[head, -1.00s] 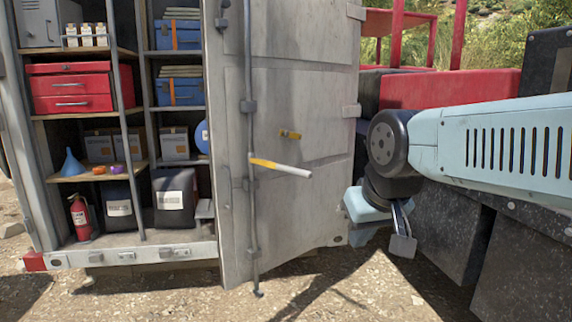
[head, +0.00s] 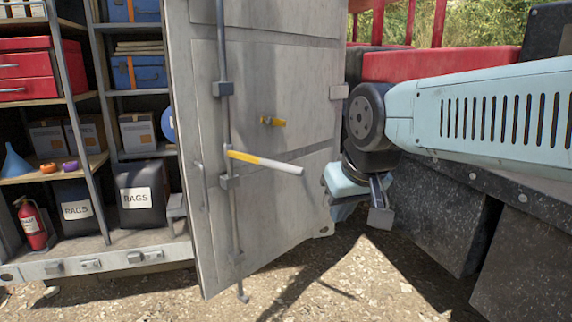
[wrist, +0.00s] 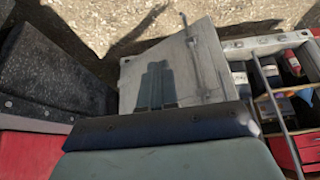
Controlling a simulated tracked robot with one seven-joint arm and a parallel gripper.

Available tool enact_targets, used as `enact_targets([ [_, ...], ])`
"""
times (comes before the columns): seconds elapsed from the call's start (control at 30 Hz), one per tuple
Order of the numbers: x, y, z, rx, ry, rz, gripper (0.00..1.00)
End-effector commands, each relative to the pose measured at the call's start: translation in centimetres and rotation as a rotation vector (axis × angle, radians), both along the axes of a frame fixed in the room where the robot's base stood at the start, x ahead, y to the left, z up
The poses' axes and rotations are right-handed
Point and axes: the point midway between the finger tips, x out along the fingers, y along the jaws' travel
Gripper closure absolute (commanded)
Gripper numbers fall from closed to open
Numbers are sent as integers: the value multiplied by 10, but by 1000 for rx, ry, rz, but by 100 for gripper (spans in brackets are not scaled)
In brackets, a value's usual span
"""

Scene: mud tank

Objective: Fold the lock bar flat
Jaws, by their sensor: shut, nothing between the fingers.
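The lock bar (head: 265,161) is a lever with a yellow base and a pale grey end. It sticks out from the upright rod (head: 231,130) on the open grey door (head: 290,95), pointing right and slightly down. A small yellow catch (head: 272,121) sits on the door above it, apart from the bar. My gripper (head: 380,212) is shut and empty, to the right of the bar's free end and apart from it. In the wrist view the door (wrist: 200,60) lies beyond my gripper (wrist: 156,85); the bar is not clear there.
Left of the door is an open cabinet with shelves (head: 75,168), red and blue boxes, rag bags and a fire extinguisher (head: 32,224). Dark speckled panels (head: 450,205) and a red body (head: 440,66) stand at right. Gravel ground (head: 350,275) is open in front.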

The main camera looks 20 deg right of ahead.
Motion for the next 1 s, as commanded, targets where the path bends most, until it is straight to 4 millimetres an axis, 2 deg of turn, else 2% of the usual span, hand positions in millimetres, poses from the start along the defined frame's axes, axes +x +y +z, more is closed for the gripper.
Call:
enact_targets([
  [0.17, 5, 0, 5, 4, 7, -15, 100],
  [0.27, 17, -1, 14, 16, 29, -62, 100],
  [0.37, 38, 0, 28, 31, 62, -139, 100],
  [0.7, 134, 16, 71, 77, 166, -489, 100],
  [0.9, 191, 29, 83, 90, 197, -696, 100],
  [1.0, 214, 34, 86, 95, 203, -782, 100],
])
